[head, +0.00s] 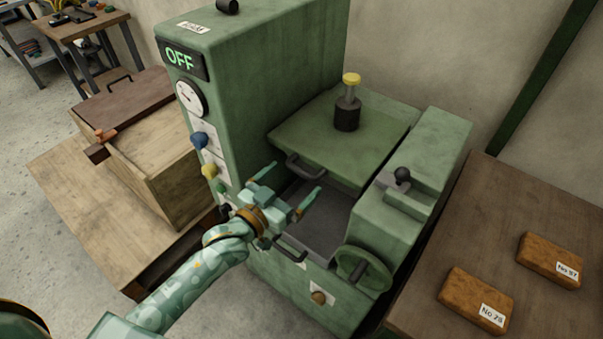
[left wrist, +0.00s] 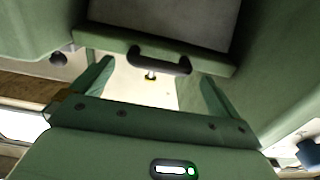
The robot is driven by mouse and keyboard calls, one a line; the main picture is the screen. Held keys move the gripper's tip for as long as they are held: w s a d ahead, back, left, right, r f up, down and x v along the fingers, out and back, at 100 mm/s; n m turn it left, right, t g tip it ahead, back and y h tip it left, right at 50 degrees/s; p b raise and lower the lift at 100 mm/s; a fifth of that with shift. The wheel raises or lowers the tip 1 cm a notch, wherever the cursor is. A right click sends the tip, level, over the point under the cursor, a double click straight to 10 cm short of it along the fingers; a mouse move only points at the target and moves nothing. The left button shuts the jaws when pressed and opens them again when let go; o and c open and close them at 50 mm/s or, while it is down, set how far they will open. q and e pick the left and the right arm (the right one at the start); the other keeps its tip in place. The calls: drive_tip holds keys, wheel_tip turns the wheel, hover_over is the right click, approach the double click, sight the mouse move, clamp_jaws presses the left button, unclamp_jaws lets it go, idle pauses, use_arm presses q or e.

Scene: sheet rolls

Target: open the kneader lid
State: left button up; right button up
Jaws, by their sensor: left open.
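The green kneader (head: 260,80) stands in the middle of the head view, its display reading OFF. Its green lid (head: 325,135) lies over the rear of the trough, with a dark handle (head: 305,170) on the near edge. A dark grey trough interior (head: 330,215) shows in front of that edge. My left gripper (head: 291,184) is open and empty beside the handle, its fingers pointing toward the lid. In the left wrist view the handle (left wrist: 158,60) appears between the open fingers, beyond their tips; no contact can be made out. My right gripper is not in view.
A wooden box (head: 165,165) stands at left. Two labelled brown blocks (head: 478,298) lie on the right table.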

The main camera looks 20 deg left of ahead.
sight(301, 170)
use_arm(q)
drive_tip(key=x, duration=0.4)
drive_tip(key=shift+b, duration=0.3)
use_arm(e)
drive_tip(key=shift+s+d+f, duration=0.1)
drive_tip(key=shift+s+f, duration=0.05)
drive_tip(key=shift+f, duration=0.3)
